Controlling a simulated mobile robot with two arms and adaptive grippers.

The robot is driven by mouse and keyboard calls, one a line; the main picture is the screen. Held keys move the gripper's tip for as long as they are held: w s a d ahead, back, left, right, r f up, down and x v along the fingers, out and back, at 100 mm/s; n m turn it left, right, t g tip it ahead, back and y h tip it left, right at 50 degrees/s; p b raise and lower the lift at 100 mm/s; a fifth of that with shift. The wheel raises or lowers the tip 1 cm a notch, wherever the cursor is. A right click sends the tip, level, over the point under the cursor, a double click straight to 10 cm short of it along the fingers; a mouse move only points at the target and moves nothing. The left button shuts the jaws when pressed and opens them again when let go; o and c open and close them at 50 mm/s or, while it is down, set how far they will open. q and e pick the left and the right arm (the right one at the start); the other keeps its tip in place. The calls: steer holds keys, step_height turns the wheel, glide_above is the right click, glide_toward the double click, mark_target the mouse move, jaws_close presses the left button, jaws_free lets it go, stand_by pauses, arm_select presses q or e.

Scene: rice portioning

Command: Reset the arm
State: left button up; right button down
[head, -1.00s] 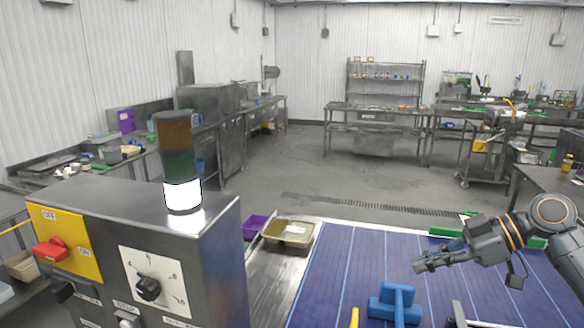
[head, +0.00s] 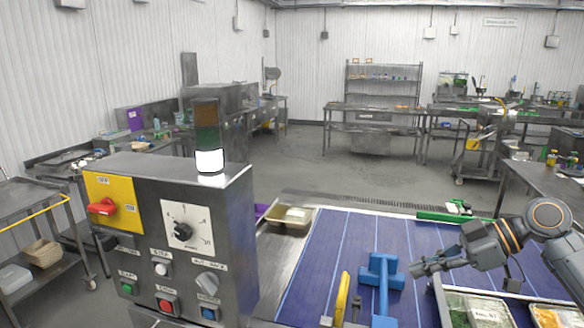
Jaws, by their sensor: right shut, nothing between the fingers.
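My right arm comes in from the right edge, and its gripper (head: 416,269) is shut and empty. It hovers over the blue conveyor belt (head: 335,250), just right of a blue T-shaped tool (head: 380,272). The gripper seems to be apart from the tool, though the exact gap is hard to judge. My left gripper is not in the view.
A control box (head: 235,225) with a lamp stack (head: 208,140) stands at the left. A yellow curved item (head: 341,298) lies at the belt's near edge. Food trays (head: 478,310) sit at bottom right, below my right arm. A beige tray (head: 290,217) stands beyond the box.

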steer(key=s+a+f+m+h, duration=0.1)
steer(key=s+a+f, duration=0.25)
steer(key=f, duration=0.55)
steer(key=s+a+f+m+h, duration=0.1)
steer(key=s+a+f+h, duration=0.2)
steer(key=f, duration=0.5)
steer(key=s+a+f+m, duration=0.2)
steer(key=s+a+f, duration=0.25)
steer(key=f, duration=0.45)
steer(key=s+d+f+m+h, duration=0.2)
steer(key=s+d+m+h, duration=0.15)
steer(key=s, duration=0.55)
steer(key=s+d+f+m+h, duration=0.3)
steer(key=s+m, duration=0.2)
steer(key=s, duration=0.3)
step_height(320, 180, down, 32)
steer(key=s+r+b, duration=0.1)
steer(key=s+b, duration=0.1)
steer(key=b, duration=0.4)
arm_select(q)
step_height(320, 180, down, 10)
steer(key=b, duration=0.4)
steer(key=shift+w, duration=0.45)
arm_select(e)
steer(key=s+d+f+g, duration=0.2)
steer(key=s+d+f, duration=0.1)
steer(key=s+f, duration=1.4)
step_height(320, 180, down, 4)
steer(key=shift+f, duration=0.1)
